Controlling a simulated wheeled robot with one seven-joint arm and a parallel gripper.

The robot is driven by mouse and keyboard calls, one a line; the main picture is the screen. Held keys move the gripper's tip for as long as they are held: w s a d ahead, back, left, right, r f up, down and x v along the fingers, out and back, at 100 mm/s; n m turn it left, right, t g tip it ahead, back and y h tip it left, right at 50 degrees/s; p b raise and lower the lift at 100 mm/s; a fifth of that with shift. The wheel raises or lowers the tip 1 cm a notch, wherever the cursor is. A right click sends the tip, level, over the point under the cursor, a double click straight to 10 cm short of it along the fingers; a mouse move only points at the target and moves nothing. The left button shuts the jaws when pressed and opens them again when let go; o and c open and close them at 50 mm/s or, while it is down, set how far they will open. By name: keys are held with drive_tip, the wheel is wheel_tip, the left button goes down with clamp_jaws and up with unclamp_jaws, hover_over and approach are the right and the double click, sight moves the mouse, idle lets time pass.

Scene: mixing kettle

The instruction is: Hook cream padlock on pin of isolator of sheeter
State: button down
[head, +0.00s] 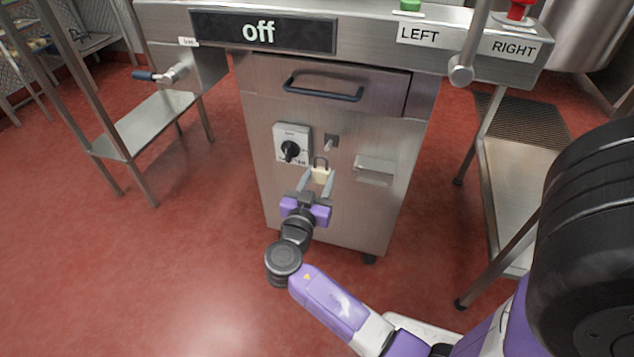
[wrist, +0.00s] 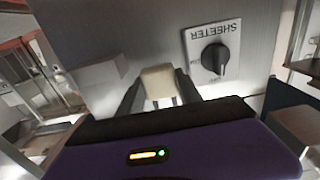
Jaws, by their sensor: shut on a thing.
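The sheeter's isolator (head: 292,145) is a pale plate with a black rotary knob on the steel cabinet front. It also shows upside down in the wrist view (wrist: 213,52), lettered SHEETER. The pin (head: 330,143) sticks out from a small dark plate right of the isolator. My gripper (head: 317,183) is shut on the cream padlock (head: 321,175), whose dark shackle points up. The padlock is in front of the cabinet, just below the pin, and looks apart from it.
A small steel ledge (head: 375,170) juts from the cabinet right of the padlock. A black drawer handle (head: 323,88) is above. A table overhangs the cabinet, with a display (head: 262,32) reading "off". Steel shelves stand left and right; red floor is open at left.

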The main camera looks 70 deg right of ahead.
sight(331, 153)
drive_tip(key=d, duration=0.3)
drive_tip(key=shift+w+d, duration=0.1)
drive_tip(key=shift+w, duration=0.05)
drive_tip(key=shift+d+b, duration=0.25)
drive_tip(key=shift+b, duration=0.35)
drive_tip(key=shift+d, duration=0.2)
idle(0.6)
drive_tip(key=shift+w+d+b, duration=0.15)
drive_tip(key=shift+d+b, duration=0.75)
drive_tip(key=shift+d, duration=0.65)
drive_tip(key=shift+d+f+b, duration=0.25)
drive_tip(key=shift+f+b, duration=0.35)
drive_tip(key=shift+b, duration=0.35)
idle(0.3)
drive_tip(key=c, duration=0.7)
unclamp_jaws()
